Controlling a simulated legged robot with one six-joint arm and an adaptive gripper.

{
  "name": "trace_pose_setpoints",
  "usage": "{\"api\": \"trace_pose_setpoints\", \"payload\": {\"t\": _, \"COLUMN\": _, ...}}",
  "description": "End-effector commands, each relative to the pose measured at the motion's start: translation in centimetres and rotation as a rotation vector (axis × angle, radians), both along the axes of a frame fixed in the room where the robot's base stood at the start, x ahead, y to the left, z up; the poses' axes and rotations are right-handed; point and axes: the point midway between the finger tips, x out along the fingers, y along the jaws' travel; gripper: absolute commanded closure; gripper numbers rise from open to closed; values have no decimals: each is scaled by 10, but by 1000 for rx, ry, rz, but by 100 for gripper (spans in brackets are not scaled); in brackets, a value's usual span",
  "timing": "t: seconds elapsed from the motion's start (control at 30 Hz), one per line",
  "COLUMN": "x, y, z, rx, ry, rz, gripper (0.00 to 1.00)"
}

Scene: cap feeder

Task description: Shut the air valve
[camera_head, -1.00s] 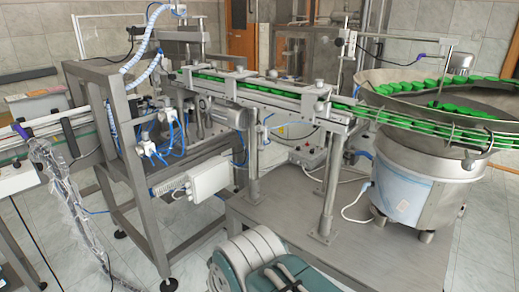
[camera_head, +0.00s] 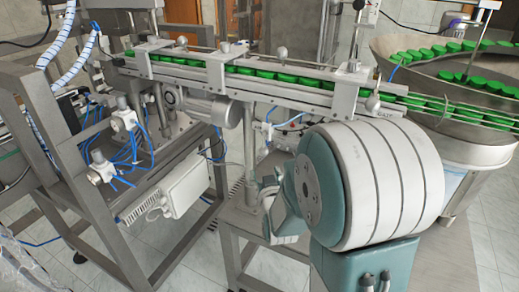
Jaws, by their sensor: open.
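The air valve is not clear to me. Two small white pneumatic fittings with blue air tubes are on the left frame, an upper one (camera_head: 124,121) and a lower one (camera_head: 101,168). Either may carry the valve, but its handle is too small to make out. My arm fills the lower right of the view, with large white and teal joints in front of the machine. My gripper cannot be made out in this view.
A conveyor (camera_head: 270,88) with green caps (camera_head: 247,69) runs across to the round cap feeder bowl (camera_head: 395,47) at right. A grey motor (camera_head: 208,107) hangs under it, and a white box (camera_head: 168,187) sits below. Grey frame posts (camera_head: 45,125) stand at left. Tiled floor shows at lower left.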

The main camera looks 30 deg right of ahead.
Motion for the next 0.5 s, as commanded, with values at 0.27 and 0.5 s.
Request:
{"api": "trace_pose_setpoints", "payload": {"t": 0.27, "x": 5, "y": -13, "z": -6, "rx": -39, "ry": -77, "rz": -29, "gripper": 21}}
{"api": "trace_pose_setpoints", "payload": {"t": 0.5, "x": 40, "y": -24, "z": -6, "rx": -38, "ry": -77, "rz": -28, "gripper": 21}}
